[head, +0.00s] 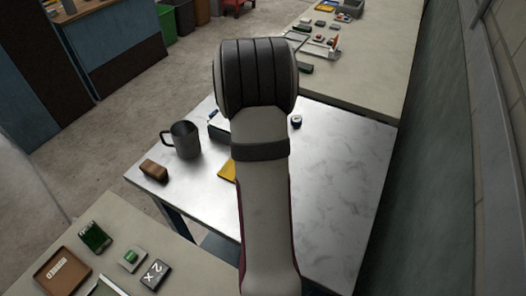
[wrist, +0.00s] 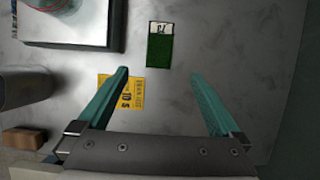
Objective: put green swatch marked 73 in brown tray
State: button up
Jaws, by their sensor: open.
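In the wrist view a green swatch (wrist: 159,51) lies flat on the grey marbled table. Its white end label carries dark marks, too small and turned for me to read surely. My gripper (wrist: 160,74) is open and empty, its two teal fingers on either side of the swatch's line, with the swatch just beyond the tips. In the head view my arm hides the gripper and this swatch. A brown tray (head: 48,280) with a pale label sits on the lower-left bench.
A yellow card (wrist: 120,93) lies by the left finger. A grey mug (head: 185,139), a brown block (head: 154,170) and a boxy device (wrist: 66,42) stand on the left. The lower-left bench also holds a green piece (head: 95,237) and a dark "2X" block (head: 155,274).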

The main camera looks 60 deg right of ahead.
jog(key=x, duration=1.2)
jog(key=shift+d, duration=0.15)
